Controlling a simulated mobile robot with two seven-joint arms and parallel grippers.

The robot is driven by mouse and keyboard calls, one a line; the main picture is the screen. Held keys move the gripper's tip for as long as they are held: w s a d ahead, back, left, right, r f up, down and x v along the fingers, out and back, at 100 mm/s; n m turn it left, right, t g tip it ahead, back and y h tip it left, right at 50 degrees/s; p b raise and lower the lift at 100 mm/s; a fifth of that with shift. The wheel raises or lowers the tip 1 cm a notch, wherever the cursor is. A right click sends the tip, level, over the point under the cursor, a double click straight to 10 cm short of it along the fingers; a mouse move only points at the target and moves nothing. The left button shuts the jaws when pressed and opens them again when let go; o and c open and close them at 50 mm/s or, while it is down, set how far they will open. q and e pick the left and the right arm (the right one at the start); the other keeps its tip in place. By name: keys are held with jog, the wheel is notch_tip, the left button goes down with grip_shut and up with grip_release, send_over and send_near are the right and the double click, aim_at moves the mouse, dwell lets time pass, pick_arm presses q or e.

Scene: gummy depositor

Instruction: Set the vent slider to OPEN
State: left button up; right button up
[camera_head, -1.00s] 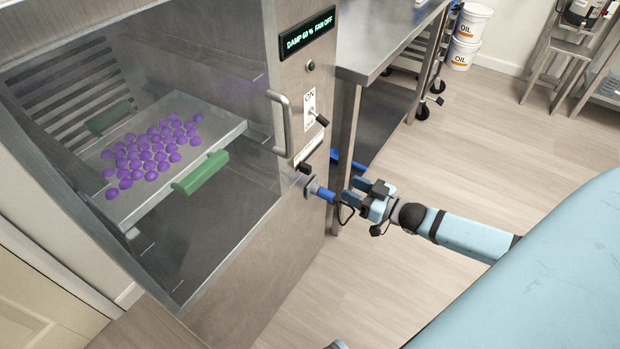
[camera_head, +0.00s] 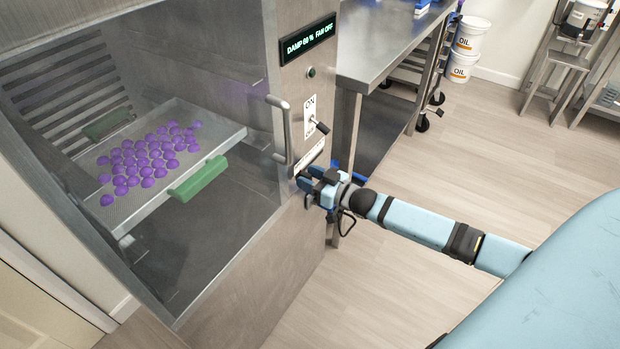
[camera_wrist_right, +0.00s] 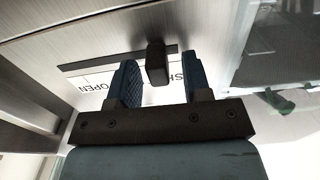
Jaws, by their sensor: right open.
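The vent slider's dark knob (camera_wrist_right: 157,62) sits in a slot on the cabinet front, above a white label (camera_wrist_right: 92,88) reading OPEN at the left and a partly hidden "SH..." at the right in the wrist view. My right gripper (camera_wrist_right: 160,82) is open, its two blue fingers on either side of the knob with visible gaps. In the head view my right gripper (camera_head: 312,183) is at the cabinet front, below the white label strip (camera_head: 309,157), and it hides the knob there. My left gripper is not in view.
A vertical door handle (camera_head: 284,128), an ON toggle switch (camera_head: 318,125) and a display (camera_head: 308,40) are above my gripper. A steel table (camera_head: 385,50) stands behind.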

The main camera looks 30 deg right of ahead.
aim_at(320, 151)
grip_shut()
jog(key=w+d, duration=0.1)
jog(key=d, duration=0.2)
jog(key=w+d, duration=0.1)
jog(key=d, duration=0.2)
jog(key=w+d, duration=0.1)
jog(key=d, duration=0.2)
jog(key=shift+w, duration=0.35)
jog(key=shift+w+d, duration=0.1)
jog(key=shift+d, duration=0.15)
jog(key=shift+d+r, duration=0.1)
jog(key=shift+d, duration=0.05)
jog(key=shift+w, duration=0.1)
grip_release()
